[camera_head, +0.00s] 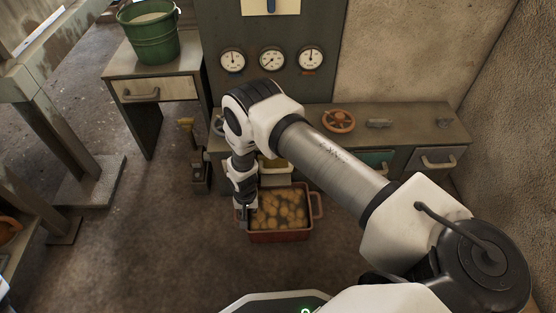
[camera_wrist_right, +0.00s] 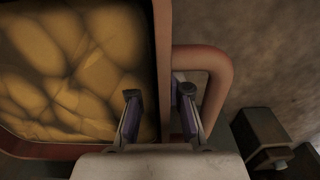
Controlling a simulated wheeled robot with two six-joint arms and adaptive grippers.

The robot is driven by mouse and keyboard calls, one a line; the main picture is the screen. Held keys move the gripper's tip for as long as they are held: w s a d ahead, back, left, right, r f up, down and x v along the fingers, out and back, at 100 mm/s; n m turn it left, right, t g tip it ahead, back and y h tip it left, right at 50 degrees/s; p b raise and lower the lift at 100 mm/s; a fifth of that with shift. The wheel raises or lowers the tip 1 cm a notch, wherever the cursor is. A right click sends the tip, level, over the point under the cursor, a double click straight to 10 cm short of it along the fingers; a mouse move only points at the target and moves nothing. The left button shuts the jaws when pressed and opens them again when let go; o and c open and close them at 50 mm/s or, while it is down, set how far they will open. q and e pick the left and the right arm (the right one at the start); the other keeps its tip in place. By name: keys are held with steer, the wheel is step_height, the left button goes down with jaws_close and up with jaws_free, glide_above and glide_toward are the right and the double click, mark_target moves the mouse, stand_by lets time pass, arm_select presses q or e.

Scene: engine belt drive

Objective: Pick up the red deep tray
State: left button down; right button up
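The red deep tray (camera_head: 280,237) stands on the floor in front of the low cabinet, filled with yellowish, potato-like lumps. It has a loop handle at each end; the right one (camera_head: 317,206) is clear. My right gripper (camera_head: 243,208) is at the tray's left end, pointing down. In the right wrist view the gripper (camera_wrist_right: 160,94) straddles the tray's end wall (camera_wrist_right: 163,50). One finger is on the inner side, the other between wall and handle (camera_wrist_right: 224,80). The fingers are apart, with visible gaps to the wall. My left gripper is not in view.
The cabinet (camera_head: 430,122) with an orange handwheel (camera_head: 339,121) stands behind the tray. A small dark stand (camera_head: 201,172) is left of the tray. A green bucket (camera_head: 150,35) sits on a side table (camera_head: 160,88). Floor is free in front and to the left.

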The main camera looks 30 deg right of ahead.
mark_target(248, 233)
jaws_close()
steer(key=shift+r, duration=0.1)
steer(key=shift+r+p, duration=0.4)
steer(key=shift+p, duration=0.1)
steer(key=s+p, duration=0.1)
steer(key=s+a+p, duration=0.1)
steer(key=shift+s+a+r, duration=0.3)
steer(key=shift+r, duration=0.05)
steer(key=s, duration=0.1)
steer(key=s+a, duration=0.2)
steer(key=shift+s+a+f+b, duration=0.15)
steer(key=shift+s+f+b, duration=0.15)
steer(key=shift+s+f, duration=0.05)
step_height(248, 233, up, 14)
steer(key=p, duration=1.4)
steer(key=shift+s+a, duration=0.15)
steer(key=shift+s, duration=0.1)
